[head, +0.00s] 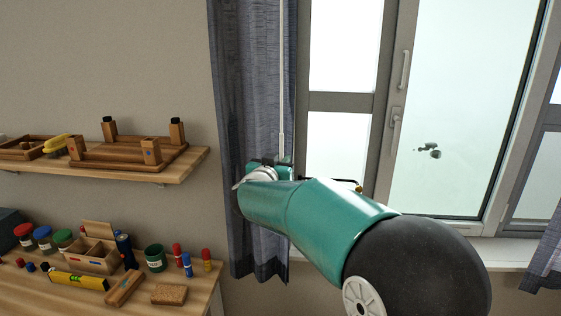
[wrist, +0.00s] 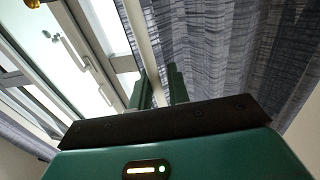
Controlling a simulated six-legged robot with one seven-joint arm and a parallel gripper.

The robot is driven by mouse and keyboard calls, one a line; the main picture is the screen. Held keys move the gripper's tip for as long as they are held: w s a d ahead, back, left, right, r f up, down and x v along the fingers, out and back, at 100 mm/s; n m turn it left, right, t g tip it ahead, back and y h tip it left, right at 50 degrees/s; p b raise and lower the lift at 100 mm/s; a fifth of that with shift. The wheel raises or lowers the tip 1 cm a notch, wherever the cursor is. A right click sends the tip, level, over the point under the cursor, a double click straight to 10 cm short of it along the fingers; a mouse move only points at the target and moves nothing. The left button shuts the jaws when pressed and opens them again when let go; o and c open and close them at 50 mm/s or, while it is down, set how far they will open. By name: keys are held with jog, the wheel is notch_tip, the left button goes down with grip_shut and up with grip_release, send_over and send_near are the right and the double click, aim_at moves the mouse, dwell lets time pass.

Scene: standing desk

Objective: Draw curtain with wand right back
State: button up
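The grey-blue curtain (head: 246,110) hangs in folds at the left side of the window. It fills the upper right of the wrist view (wrist: 225,50). The thin pale wand (head: 282,75) hangs upright in front of the curtain's right edge. In the wrist view the wand (wrist: 142,35) runs down between my two green fingers. My gripper (head: 284,162) is at the wand's lower part. In the wrist view my gripper (wrist: 160,82) shows its fingers apart, with the wand in the gap. My arm hides the wand's lower end in the head view.
A wall shelf (head: 190,163) with wooden trays and a desk (head: 205,290) with jars, pens and boxes stand at the left. The window (head: 465,110) with handles and a sill (head: 500,250) is behind my arm. Another curtain (head: 545,255) shows at the lower right.

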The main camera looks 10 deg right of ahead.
jog(key=shift+s+a, duration=0.1)
jog(key=shift+a, duration=0.1)
jog(key=v, duration=1.3)
jog(key=shift+s, duration=0.35)
jog(key=s+n+g+y, duration=0.1)
jog(key=s+n+y, duration=0.55)
jog(key=y, duration=0.35)
jog(key=s+d+f+m+g+h, duration=0.1)
jog(key=s+d+f+g, duration=0.4)
jog(key=s, duration=0.6)
jog(key=s+d+f+g+h, duration=0.1)
jog(key=s+d+f+g, duration=0.3)
jog(key=s+d+f, duration=0.3)
jog(key=s+d, duration=0.2)
jog(key=s, duration=0.3)
jog(key=shift+f+m+g+h, duration=0.2)
jog(key=shift+m+g+h, duration=0.1)
jog(key=shift+m+g, duration=0.1)
jog(key=shift+c, duration=0.2)
